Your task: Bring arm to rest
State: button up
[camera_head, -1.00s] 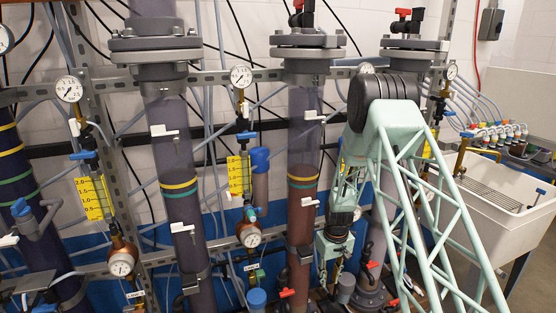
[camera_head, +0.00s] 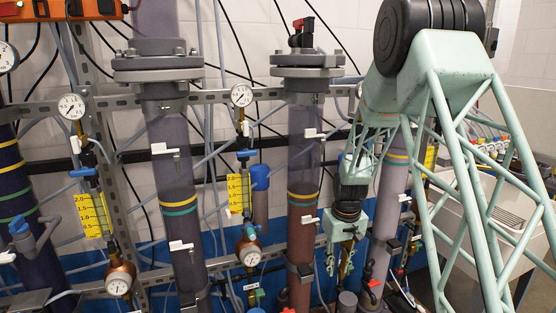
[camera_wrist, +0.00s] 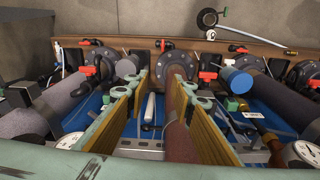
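My arm, a mint-green lattice link with a black elbow joint, fills the right of the head view. My gripper (camera_head: 338,258) hangs from it, pointing downward in front of the columns, between the reddish column (camera_head: 302,215) and the column to its right (camera_head: 388,210). In the wrist view my gripper (camera_wrist: 162,90) shows two tan-padded fingers set well apart, with nothing held between them. Beyond the gap lie a grey flange (camera_wrist: 177,62) and a pinkish tube (camera_wrist: 181,142). Whether a finger touches anything cannot be told.
Several flanged columns stand in a row, including a dark purple one (camera_head: 180,200). Pressure gauges (camera_head: 72,106), yellow scale plates (camera_head: 92,212) and hoses sit between them. A white sink (camera_head: 470,225) is behind my arm. An orange box (camera_head: 60,10) is at the top left.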

jog(key=s+r+m+t, duration=0.1)
jog(key=s+r, duration=1)
jog(key=r, duration=0.3)
jog(key=s+r, duration=1.1)
jog(key=r, duration=0.4)
jog(key=s+r+m+t, duration=0.1)
jog(key=s+r, duration=0.2)
jog(key=s, duration=1.2)
jog(key=s+r, duration=0.4)
jog(key=s, duration=1.1)
jog(key=shift+d+r+m+t, duration=0.15)
jog(key=shift+r+m+t, duration=0.1)
jog(key=shift+m+t, duration=0.15)
jog(key=shift+w, duration=0.1)
